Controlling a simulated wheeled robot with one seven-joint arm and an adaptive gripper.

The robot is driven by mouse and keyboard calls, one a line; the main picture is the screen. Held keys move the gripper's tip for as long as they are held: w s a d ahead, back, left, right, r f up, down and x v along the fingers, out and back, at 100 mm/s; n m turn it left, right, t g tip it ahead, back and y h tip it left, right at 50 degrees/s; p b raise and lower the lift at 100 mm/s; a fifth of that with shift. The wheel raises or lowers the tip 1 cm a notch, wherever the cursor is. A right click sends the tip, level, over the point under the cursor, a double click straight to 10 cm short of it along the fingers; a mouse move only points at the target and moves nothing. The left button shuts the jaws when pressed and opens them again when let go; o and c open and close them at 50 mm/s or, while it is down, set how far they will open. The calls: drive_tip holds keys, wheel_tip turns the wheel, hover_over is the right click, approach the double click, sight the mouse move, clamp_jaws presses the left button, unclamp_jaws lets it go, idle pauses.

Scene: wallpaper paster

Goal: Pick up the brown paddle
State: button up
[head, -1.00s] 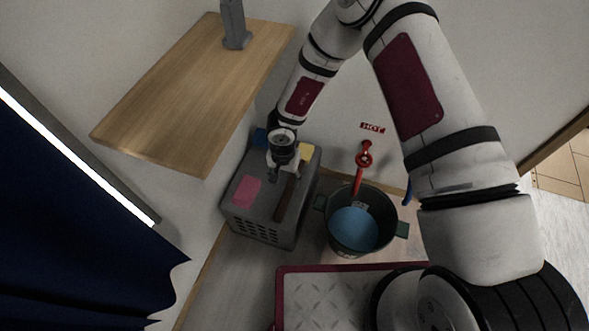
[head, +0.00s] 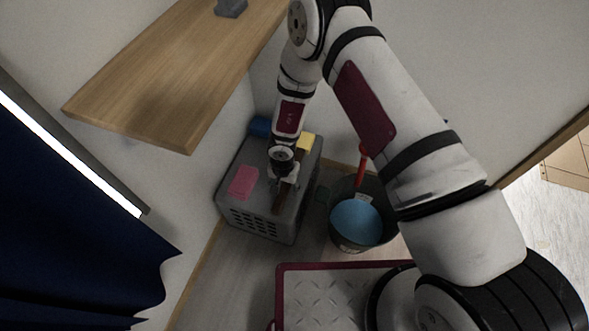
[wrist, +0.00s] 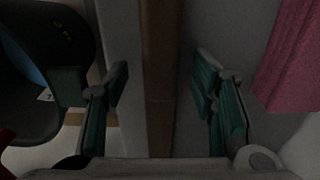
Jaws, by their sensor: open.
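The brown paddle (head: 277,205) lies on top of a grey crate-like box (head: 262,222), partly hidden under my gripper in the head view. In the wrist view the paddle (wrist: 161,80) runs as a long brown strip between my fingers. My gripper (wrist: 160,88) is open, with one green-padded finger on each side of the paddle and a gap on both sides. In the head view my gripper (head: 284,186) is above the box, pointing down. I cannot tell exactly how high the fingertips are above the box top.
A dark bucket (head: 345,239) with blue contents (head: 357,222) and a red-handled tool (head: 361,168) stands to the right. A wooden shelf (head: 150,85) overhangs at left.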

drive_tip(key=shift+f, duration=0.35)
drive_tip(key=shift+c, duration=0.3)
clamp_jaws()
drive_tip(key=shift+r, duration=0.1)
wheel_tip(320, 180, up, 10)
drive_tip(key=p, duration=0.4)
drive_tip(key=shift+p, duration=0.35)
